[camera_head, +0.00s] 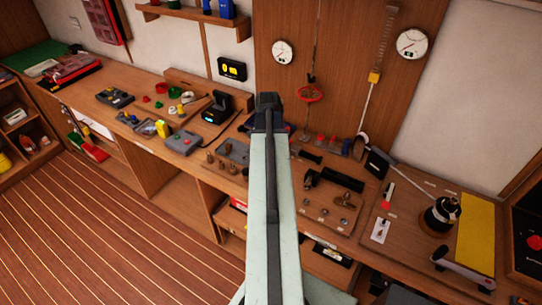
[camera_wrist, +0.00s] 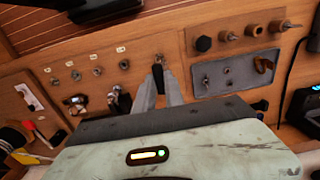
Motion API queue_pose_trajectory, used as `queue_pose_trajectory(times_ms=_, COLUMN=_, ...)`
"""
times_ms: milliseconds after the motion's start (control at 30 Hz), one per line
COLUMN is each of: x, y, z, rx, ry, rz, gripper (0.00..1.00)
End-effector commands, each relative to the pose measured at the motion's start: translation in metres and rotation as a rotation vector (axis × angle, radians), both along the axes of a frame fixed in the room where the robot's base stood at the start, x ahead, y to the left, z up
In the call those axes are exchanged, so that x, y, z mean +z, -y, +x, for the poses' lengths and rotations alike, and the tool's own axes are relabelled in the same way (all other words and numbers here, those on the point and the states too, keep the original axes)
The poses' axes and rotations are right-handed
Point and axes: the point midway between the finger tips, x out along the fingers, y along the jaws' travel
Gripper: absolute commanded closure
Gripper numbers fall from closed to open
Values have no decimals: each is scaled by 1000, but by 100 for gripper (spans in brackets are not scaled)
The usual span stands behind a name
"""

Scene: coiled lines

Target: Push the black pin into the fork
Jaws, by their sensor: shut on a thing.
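I cannot clearly make out the fork. A metal fitting (camera_wrist: 119,101) stands left of the fingers, but I cannot tell whether it is the fork. In the head view my own arm hides the gripper and the pin.
A wooden board with a row of small fittings (camera_wrist: 97,71) lies left of the fingers. A grey tray (camera_wrist: 236,73) and several brass pegs (camera_wrist: 228,37) lie to the right.

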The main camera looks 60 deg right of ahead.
Motion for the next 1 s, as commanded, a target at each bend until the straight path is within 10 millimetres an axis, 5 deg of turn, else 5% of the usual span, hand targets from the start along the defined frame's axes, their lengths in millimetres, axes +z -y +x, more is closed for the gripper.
queue_pose_trajectory(times_ms=633, x=-57, y=2, z=-3, rx=-6, ry=0, rz=0, gripper=100)
queue_pose_trajectory(times_ms=1000, x=-60, y=3, z=-3, rx=-7, ry=0, rz=0, gripper=100)
